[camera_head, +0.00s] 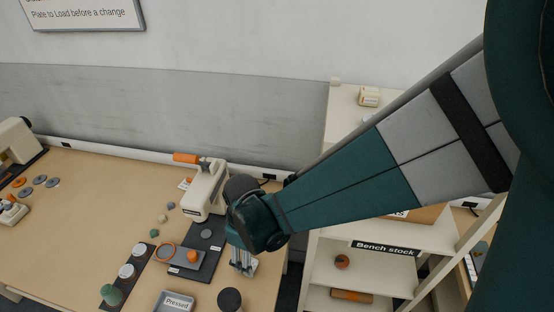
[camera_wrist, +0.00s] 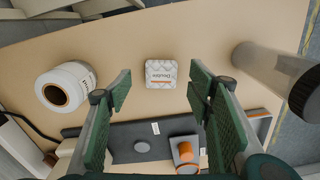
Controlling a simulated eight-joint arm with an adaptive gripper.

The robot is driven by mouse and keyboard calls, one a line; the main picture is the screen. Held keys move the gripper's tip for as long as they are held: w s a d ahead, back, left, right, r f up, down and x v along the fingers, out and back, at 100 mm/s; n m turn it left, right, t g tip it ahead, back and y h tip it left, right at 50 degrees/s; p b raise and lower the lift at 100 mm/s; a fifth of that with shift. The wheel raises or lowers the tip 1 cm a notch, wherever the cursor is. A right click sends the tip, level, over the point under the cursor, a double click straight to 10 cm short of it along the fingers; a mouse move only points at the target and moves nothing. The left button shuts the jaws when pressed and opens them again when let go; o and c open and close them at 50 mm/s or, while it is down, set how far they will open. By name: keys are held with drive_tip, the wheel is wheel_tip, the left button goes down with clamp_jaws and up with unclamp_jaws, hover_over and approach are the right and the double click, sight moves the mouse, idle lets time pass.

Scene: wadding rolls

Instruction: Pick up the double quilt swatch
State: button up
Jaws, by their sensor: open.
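The double quilt swatch (camera_wrist: 160,73) is a small pale quilted square with a "Double" label, lying flat on the tan table in the wrist view. My gripper (camera_wrist: 159,92) is open, with one green-padded finger to each side of the swatch's line and nothing between them. The swatch appears just beyond the fingertips, and I see no contact. In the head view my gripper (camera_head: 241,263) points down near the table's right end. A pale patch (camera_head: 252,266) beside its fingers is probably the swatch, partly hidden.
A dark mat (camera_wrist: 125,137) with an orange piece lies nearer. The head view shows a press (camera_head: 205,190), a "Pressed" tray (camera_head: 160,305) and a shelf (camera_head: 385,232).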

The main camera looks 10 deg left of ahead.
idle(0.3)
drive_tip(key=shift+s+f+b, duration=0.1)
drive_tip(key=shift+f+b, duration=0.55)
drive_tip(key=shift+f, duration=1.95)
drive_tip(key=c, duration=0.9)
